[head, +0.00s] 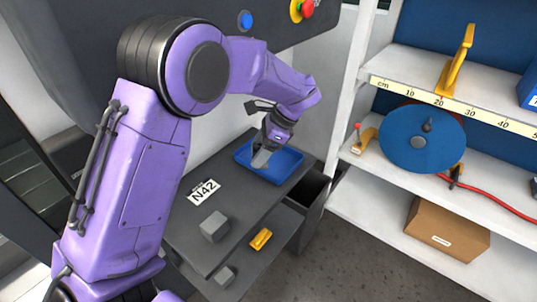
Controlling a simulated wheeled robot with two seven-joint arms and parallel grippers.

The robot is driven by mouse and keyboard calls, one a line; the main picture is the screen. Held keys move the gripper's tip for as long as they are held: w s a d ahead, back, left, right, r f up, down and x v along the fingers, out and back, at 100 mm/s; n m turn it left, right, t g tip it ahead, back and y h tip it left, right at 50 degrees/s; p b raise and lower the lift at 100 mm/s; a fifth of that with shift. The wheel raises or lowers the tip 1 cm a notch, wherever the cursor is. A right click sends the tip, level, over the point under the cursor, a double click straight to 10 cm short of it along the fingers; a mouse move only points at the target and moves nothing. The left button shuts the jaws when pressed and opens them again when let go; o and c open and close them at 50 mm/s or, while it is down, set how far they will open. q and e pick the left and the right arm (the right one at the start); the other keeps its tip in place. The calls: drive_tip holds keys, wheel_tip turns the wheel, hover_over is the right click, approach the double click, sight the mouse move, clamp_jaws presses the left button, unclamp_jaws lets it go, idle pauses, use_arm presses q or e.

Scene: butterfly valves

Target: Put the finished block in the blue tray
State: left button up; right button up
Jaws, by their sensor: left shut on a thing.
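My purple left arm reaches in from the left. Its gripper (266,146) points down over the blue tray (290,169) and is shut on a grey block (261,158). The block is partly hidden by the fingers. It is over or inside the tray; I cannot tell whether it touches the tray floor. The tray is shallow and sits at the far end of a dark grey bench top, beside the wall. Another grey block (214,227) stands on the near part of the bench top. My right gripper is not in view.
An N42 label (203,192) lies on the bench top. A lower shelf holds a yellow part (261,239) and a small grey block (224,276). A dark open bin (308,187) adjoins the tray's right. White shelves with a blue disc (421,137) and a cardboard box (446,233) stand right.

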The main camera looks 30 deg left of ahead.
sight(283, 162)
use_arm(q)
drive_tip(key=m+t, duration=0.2)
drive_tip(key=m, duration=0.3)
drive_tip(key=a+r+m+t, duration=0.1)
drive_tip(key=m+t, duration=0.2)
drive_tip(key=m, duration=0.3)
drive_tip(key=s+m+t+h+b, duration=0.1)
drive_tip(key=m+t, duration=0.2)
drive_tip(key=m, duration=0.3)
drive_tip(key=shift+a+r, duration=0.2)
drive_tip(key=shift+a, duration=0.1)
drive_tip(key=w+a+f, duration=0.1)
drive_tip(key=w+f, duration=0.1)
drive_tip(key=w, duration=0.2)
drive_tip(key=w+f+b, duration=0.1)
drive_tip(key=w+f, duration=0.2)
drive_tip(key=w, duration=0.1)
drive_tip(key=w+a+f, duration=0.1)
drive_tip(key=w+f, duration=0.1)
drive_tip(key=w, duration=0.1)
drive_tip(key=shift+w+a+f+b, duration=0.3)
drive_tip(key=shift+w+f, duration=0.1)
wheel_tip(283, 162, down, 3)
drive_tip(key=shift+w+r+b, duration=0.1)
drive_tip(key=shift+r+b, duration=0.05)
drive_tip(key=shift+b, duration=0.5)
drive_tip(key=shift+f, duration=0.35)
drive_tip(key=shift+w, duration=0.1)
